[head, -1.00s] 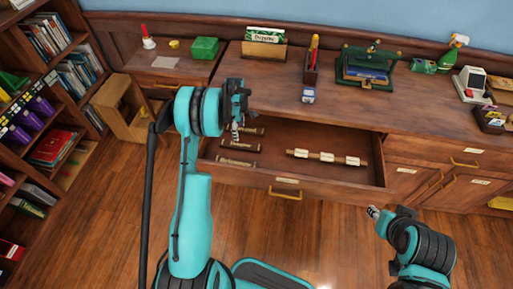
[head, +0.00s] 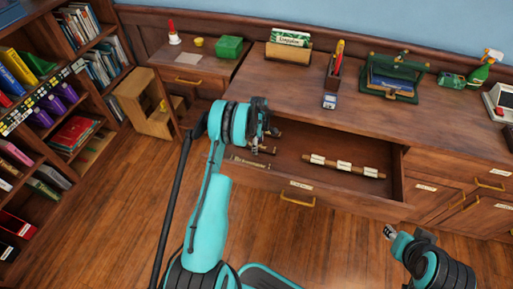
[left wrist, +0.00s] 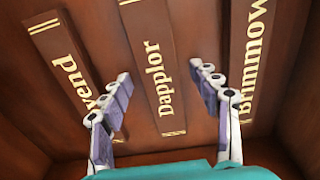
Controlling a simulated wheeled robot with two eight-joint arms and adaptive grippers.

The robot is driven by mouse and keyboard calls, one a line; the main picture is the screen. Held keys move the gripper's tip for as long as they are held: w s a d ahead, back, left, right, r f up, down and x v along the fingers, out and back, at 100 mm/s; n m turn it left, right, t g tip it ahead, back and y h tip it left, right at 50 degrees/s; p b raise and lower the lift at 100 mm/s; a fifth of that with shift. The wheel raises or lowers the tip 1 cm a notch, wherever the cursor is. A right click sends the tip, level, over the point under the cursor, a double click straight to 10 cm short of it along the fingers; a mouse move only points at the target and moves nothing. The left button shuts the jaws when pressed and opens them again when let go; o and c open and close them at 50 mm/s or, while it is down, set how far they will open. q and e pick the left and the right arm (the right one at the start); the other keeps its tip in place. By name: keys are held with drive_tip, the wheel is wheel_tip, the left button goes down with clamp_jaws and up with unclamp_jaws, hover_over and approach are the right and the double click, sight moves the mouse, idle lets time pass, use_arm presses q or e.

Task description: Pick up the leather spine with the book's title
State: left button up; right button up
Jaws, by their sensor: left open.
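Three brown leather spines with gold titles lie in the left part of the open drawer. In the left wrist view they are the "Dapplor" spine (left wrist: 158,60) in the middle, the one ending in "vend" (left wrist: 62,50) at left and the one starting "Brimmow" (left wrist: 247,55) at right. My left gripper (left wrist: 160,72) is open, with one finger on each side of the Dapplor spine; contact cannot be told. In the head view my left gripper (head: 268,133) hangs over the drawer and hides part of the spines. My right gripper (head: 390,232) is in front of the cabinet, its jaws unclear.
The open drawer (head: 296,185) also holds a rod with white labels (head: 343,167). On the desk stand a wooden box with a titled green-and-white item (head: 290,38), a pen holder (head: 333,72) and a green press with a blue book (head: 393,76). A bookcase (head: 45,100) is at left.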

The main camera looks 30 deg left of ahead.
use_arm(q)
drive_tip(key=c, duration=1.1)
drive_tip(key=shift+r, duration=0.1)
